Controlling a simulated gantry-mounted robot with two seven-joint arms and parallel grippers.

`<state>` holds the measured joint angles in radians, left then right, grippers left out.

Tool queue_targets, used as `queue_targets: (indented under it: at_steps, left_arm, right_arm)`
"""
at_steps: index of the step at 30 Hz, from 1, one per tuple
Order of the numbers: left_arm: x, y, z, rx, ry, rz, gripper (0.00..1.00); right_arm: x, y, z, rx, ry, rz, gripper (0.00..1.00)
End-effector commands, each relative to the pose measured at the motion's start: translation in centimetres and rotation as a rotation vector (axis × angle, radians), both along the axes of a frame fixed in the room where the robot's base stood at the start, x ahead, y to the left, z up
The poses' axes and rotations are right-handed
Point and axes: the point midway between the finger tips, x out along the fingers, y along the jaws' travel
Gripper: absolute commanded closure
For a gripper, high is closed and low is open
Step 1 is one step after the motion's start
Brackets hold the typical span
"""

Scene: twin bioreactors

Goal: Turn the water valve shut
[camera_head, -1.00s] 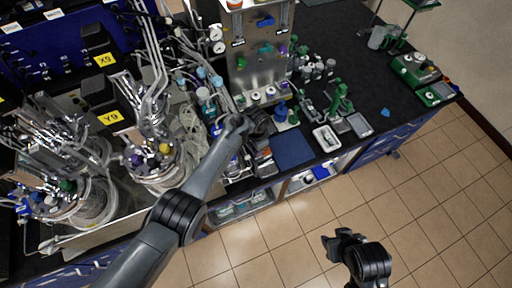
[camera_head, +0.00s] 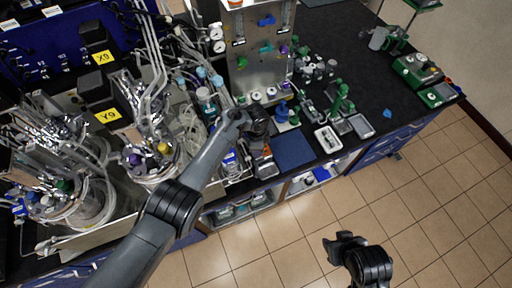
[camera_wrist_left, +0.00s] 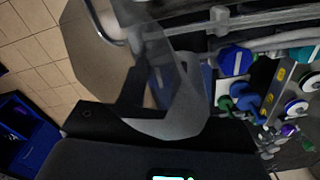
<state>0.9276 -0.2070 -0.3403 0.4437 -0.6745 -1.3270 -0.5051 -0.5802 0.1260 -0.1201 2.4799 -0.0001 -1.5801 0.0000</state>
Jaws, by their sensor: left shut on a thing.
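My left gripper (camera_head: 260,128) is low in front of the metal panel (camera_head: 258,78), at the bench's front edge. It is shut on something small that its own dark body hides. The panel carries coloured valve handles: a blue one (camera_head: 266,21), a teal one (camera_head: 266,48), a green one (camera_head: 242,62) and a purple one (camera_head: 284,50). I cannot tell which is the water valve.
Glass bioreactors with tubing (camera_head: 155,160) crowd the left side. A dark blue mat (camera_head: 292,149) lies right of my left gripper, with a white tray (camera_head: 327,139) beyond it. Green instruments (camera_head: 425,75) stand at the far right. The tiled floor is open.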

Motion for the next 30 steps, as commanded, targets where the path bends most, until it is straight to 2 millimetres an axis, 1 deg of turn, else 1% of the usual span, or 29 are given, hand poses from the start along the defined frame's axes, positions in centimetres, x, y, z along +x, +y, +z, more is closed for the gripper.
queue_targets:
  at_steps: [11, 12, 16, 26, 30]
  left_arm:
    - [0.0, 0.0, 0.0, 0.000, 0.000, -0.007, 0.97]
    - [0.0, 0.0, 0.0, 0.000, 0.000, -0.007, 0.62]
    - [0.0, 0.0, 0.0, 0.000, 0.000, -0.006, 0.42]
    - [0.0, 0.0, 0.2, -0.001, 0.000, -0.005, 0.41]
    - [0.0, -0.1, 1.3, -0.002, -0.001, -0.004, 0.41]
  right_arm:
    - [0.0, 0.2, 0.0, 0.008, 0.000, -0.005, 0.57]
    - [0.0, 0.2, 0.0, 0.008, 0.000, -0.006, 0.57]
    - [0.0, 0.2, 0.0, 0.010, -0.001, -0.006, 0.57]
    - [0.0, 0.2, 0.1, 0.009, 0.000, -0.006, 0.57]
    - [0.0, 0.2, 0.5, 0.007, 0.000, -0.004, 0.57]
